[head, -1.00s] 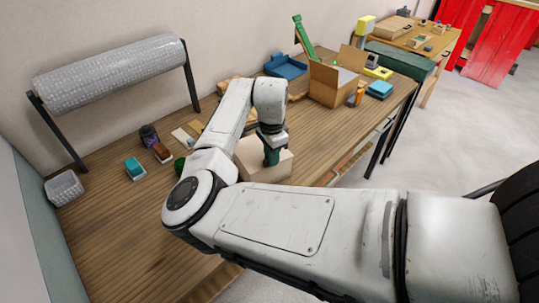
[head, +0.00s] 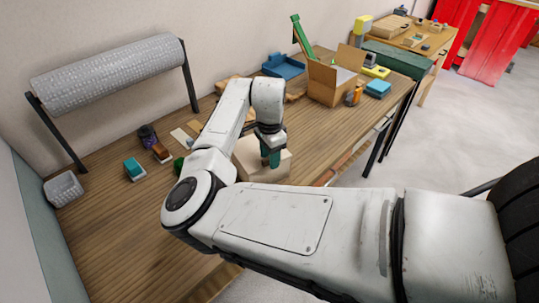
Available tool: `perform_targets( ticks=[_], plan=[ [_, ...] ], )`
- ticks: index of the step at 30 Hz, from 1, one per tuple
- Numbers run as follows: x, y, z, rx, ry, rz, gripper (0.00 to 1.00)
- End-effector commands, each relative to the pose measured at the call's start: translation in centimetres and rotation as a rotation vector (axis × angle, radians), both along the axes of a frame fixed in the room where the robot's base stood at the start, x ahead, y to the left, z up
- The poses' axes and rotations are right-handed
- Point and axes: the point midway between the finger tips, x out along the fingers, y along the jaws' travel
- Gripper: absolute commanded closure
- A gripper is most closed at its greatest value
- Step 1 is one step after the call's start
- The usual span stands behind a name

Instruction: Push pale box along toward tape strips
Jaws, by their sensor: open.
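The pale box (head: 250,163) sits on the wooden table near its front edge, in the middle of the head view. My gripper (head: 270,160) points down with its green fingers at the top of the box. I cannot tell whether the fingers touch the box or reach inside it. The gripper is open. My forearm hides part of the table around the box's left side. Flat pale strips (head: 182,136) lie on the table to the left of my arm; I cannot tell whether they are the tape strips.
An open cardboard box (head: 325,84) stands farther back, with an orange bottle (head: 353,96) and a blue box (head: 377,88) beside it. A roll of bubble wrap (head: 108,72) hangs on a stand at left. The table's left front is clear.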

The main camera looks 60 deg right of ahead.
Motion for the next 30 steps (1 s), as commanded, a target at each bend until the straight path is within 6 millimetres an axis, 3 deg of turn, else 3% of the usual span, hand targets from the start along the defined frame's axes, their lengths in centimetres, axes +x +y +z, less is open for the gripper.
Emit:
perform_targets(
  ticks=[5,19,24,30],
  plan=[
    [0.0,-0.1,1.1,-0.003,-0.001,0.0,0.54],
    [0.1,-0.1,9.2,0.0,-0.001,-0.001,0.54],
    [0.0,0.0,10.5,0.0,-0.001,-0.001,0.54],
    [0.0,0.0,10.8,0.0,0.0,0.0,0.54]
  ],
)
